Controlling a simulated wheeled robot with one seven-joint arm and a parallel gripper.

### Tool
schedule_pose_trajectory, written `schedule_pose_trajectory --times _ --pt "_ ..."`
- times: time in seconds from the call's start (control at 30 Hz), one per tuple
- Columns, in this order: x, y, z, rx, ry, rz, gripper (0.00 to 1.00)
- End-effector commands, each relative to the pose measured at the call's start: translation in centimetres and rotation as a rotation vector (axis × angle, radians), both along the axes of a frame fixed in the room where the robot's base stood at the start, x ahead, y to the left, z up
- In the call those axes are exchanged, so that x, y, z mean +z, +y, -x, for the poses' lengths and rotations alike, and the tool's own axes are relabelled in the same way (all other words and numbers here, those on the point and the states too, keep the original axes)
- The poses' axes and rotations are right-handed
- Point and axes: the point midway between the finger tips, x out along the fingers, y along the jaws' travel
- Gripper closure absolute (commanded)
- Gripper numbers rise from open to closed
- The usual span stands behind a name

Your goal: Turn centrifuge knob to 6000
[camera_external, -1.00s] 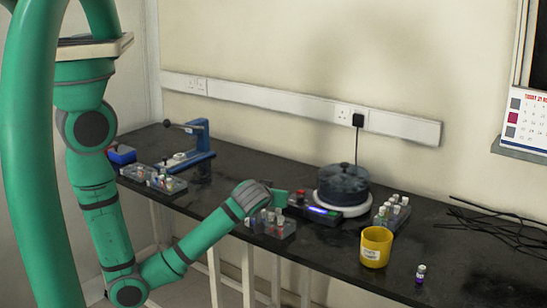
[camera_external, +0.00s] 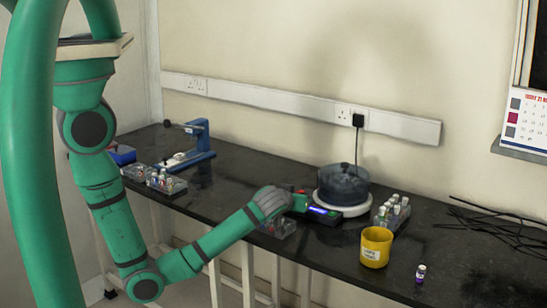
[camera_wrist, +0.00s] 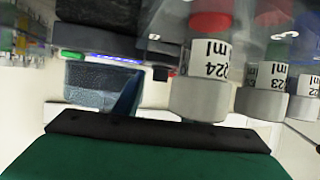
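The centrifuge (camera_external: 343,188) is a dark round drum on a white base near the back of the black bench. Its front control panel has a lit blue display (camera_external: 318,211). My gripper (camera_external: 303,201) is at the left end of this panel, close to the display; I cannot tell whether it touches. The knob cannot be made out and may be hidden by the gripper. In the wrist view, the dark panel edge with a green light (camera_wrist: 72,56) shows at the upper left, above a blue-grey block (camera_wrist: 98,84). The finger opening is not clear.
A vial rack (camera_external: 280,230) is under my wrist, partly hidden; large vials (camera_wrist: 205,70) fill the wrist view's right. Another vial rack (camera_external: 391,212) is right of the centrifuge. A yellow cup (camera_external: 375,248), a small vial (camera_external: 420,274) and black cables (camera_external: 490,220) are further right.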

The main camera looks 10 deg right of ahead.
Motion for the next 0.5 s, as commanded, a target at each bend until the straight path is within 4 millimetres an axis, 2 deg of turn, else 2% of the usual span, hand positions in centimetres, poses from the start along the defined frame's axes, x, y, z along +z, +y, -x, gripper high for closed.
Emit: schedule_pose_trajectory --times 0.37,0.4,0.5 --pt "-0.24 -0.3 -0.52 -0.001 0.001 0.001 0.62" --pt "-0.24 -0.3 -0.52 -0.001 0.001 0.001 0.67" --pt "-0.24 -0.29 -0.52 0.0 0.0 0.0 0.91"
